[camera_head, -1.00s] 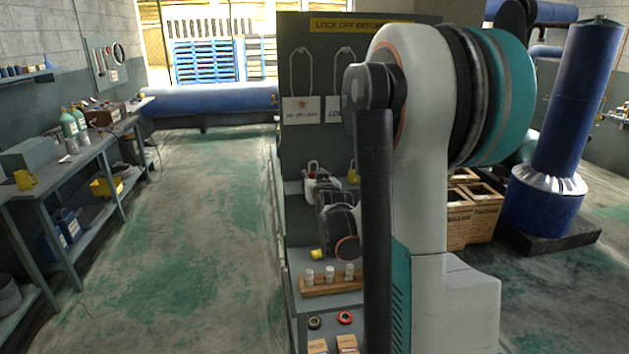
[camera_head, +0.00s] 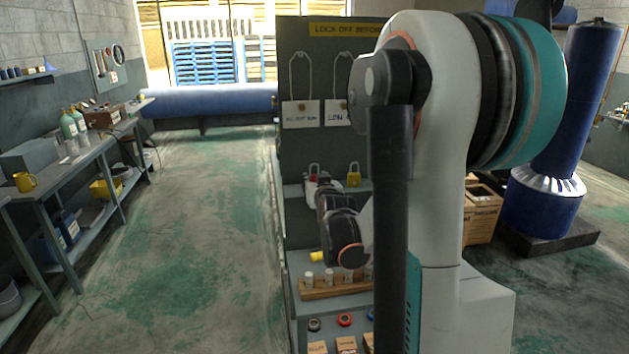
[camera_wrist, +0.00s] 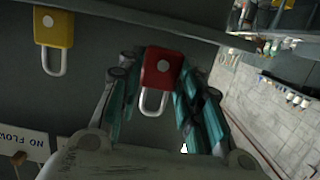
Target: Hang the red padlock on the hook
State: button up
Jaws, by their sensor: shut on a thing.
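The red padlock (camera_wrist: 160,72) is between the two fingers of my gripper (camera_wrist: 160,92) in the wrist view. The fingers are shut on its body, and its pale shackle is free. In the head view the red padlock (camera_head: 313,173) shows small, shackle up, at my gripper (camera_head: 314,184) in front of the grey lockout board (camera_head: 335,150). A small brass peg, perhaps a hook (camera_wrist: 18,158), shows by a white tag in the wrist view. Whether it is the task's hook I cannot tell. My arm hides the board's right part in the head view.
A yellow padlock (camera_head: 354,176) is beside the red one, near the board's shelf; it also shows in the wrist view (camera_wrist: 54,40). White tags (camera_head: 300,114) hang on cords above. A wooden rack (camera_head: 335,290) with small white items stands lower. The floor at left is clear.

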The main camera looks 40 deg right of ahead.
jog(key=f+v, duration=0.1)
jog(key=v, duration=0.5)
dwell(0.4)
jog(key=shift+a, duration=0.1)
dwell(0.3)
jog(key=w+a+f+n+y, duration=0.1)
jog(key=w+a, duration=0.4)
jog(key=a, duration=0.6)
jog(key=w+a+f+n+t+y, duration=0.1)
jog(key=w+a+f+n+y, duration=0.1)
jog(key=a, duration=1)
jog(key=w+a+f+n+t+y, duration=0.1)
jog(key=w+a+f+n+y, duration=0.1)
jog(key=w+a+y, duration=0.3)
jog(key=w+a+n, duration=0.1)
jog(key=w+a, duration=0.3)
jog(key=a, duration=0.2)
jog(key=shift+a+b, duration=0.4)
jog(key=shift+f, duration=0.1)
